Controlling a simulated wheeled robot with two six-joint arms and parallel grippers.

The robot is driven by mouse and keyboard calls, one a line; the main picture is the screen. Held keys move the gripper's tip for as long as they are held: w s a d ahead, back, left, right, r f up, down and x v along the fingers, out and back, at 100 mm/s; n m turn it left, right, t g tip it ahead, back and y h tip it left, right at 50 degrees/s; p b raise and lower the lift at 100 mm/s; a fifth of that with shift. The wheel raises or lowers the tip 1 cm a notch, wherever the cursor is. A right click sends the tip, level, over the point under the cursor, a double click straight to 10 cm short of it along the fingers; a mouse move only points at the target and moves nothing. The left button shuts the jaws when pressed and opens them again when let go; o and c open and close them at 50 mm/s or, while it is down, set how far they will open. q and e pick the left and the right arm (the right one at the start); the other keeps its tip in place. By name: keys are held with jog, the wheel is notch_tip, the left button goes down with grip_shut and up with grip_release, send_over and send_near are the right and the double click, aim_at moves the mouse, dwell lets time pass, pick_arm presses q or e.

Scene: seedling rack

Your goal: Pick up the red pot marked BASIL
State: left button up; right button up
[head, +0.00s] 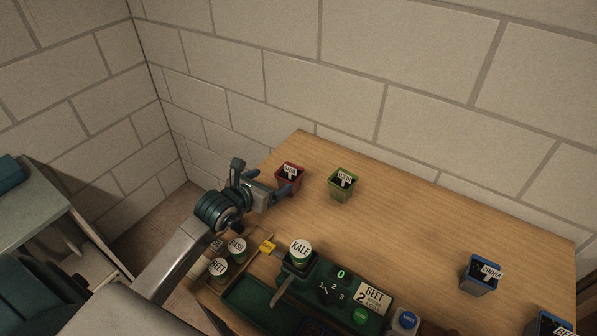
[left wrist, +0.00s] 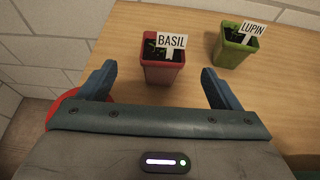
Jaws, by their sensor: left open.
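The red pot marked BASIL (left wrist: 162,69) stands upright on the wooden table in the left wrist view, with dark soil and a white label. In the head view the red pot (head: 291,178) is at the table's far left, partly behind my left gripper (head: 270,180). In the left wrist view my left gripper (left wrist: 160,85) is open and empty. Its two fingers point toward the red pot, one to each side and nearer to me, with the pot ahead between them. My right gripper is not seen.
A green pot marked LUPIN (left wrist: 237,46) stands right of the red pot, with a gap between. A green seeding device (head: 330,290) with a KALE jar (head: 299,253) is at the front. A blue ZINNIA pot (head: 481,275) stands far right. The table's middle is clear.

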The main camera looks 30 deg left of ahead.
pick_arm(q)
jog(key=p, duration=0.1)
send_near(295, 169)
jog(key=shift+w+a+f, duration=0.1)
jog(key=shift+w+f, duration=0.05)
jog(key=shift+w, duration=0.3)
jog(key=shift+w+a+f, duration=0.1)
jog(key=shift+w+f, duration=0.05)
jog(key=shift+w, duration=0.3)
jog(key=p+x, duration=0.2)
jog(key=x, duration=0.2)
jog(key=shift+w+d+f, duration=0.15)
jog(key=shift+w+d, duration=0.1)
jog(key=shift+w, duration=0.1)
jog(key=shift+w+f, duration=0.15)
jog(key=shift+w, duration=0.05)
jog(key=c, duration=1.1)
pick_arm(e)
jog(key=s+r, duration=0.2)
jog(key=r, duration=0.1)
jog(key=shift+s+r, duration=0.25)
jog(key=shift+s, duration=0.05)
pick_arm(q)
jog(key=shift+c, duration=0.2)
